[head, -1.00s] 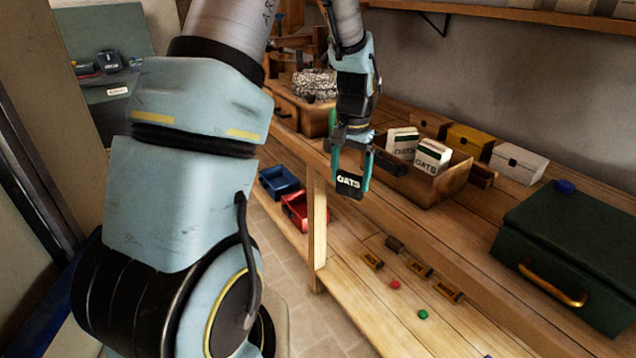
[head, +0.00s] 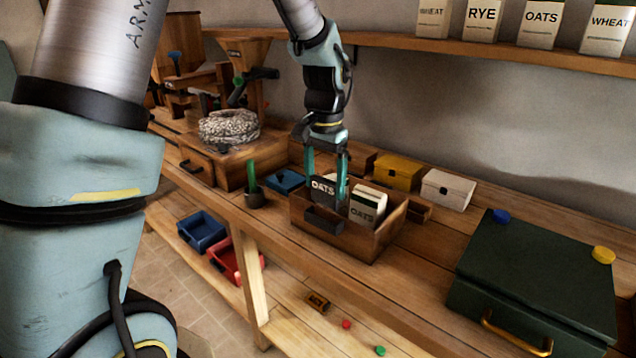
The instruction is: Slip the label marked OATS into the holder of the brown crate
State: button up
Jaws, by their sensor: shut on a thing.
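The brown crate (head: 378,247) is an open wooden box on the bench, with white OATS packs (head: 368,205) inside. A dark label holder (head: 323,219) is on its front face. My gripper (head: 327,178) points down over the crate's front left part. The exact depth between label and holder cannot be told.
A dark cup with a green thing (head: 254,196) stands left of the crate. Yellow (head: 399,172) and white (head: 447,189) boxes stand behind it. A green case (head: 535,290) fills the right of the bench. Above runs a shelf (head: 440,46) with grain packs.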

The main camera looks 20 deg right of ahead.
aim_at(324, 204)
jog(key=shift+f+b, duration=1.65)
jog(key=shift+f, duration=0.8)
jog(key=o, duration=1.1)
jog(key=shift+r, duration=0.15)
notch_tip(324, 204, up, 11)
jog(key=shift+f+b, duration=0.2)
jog(key=shift+b, duration=0.85)
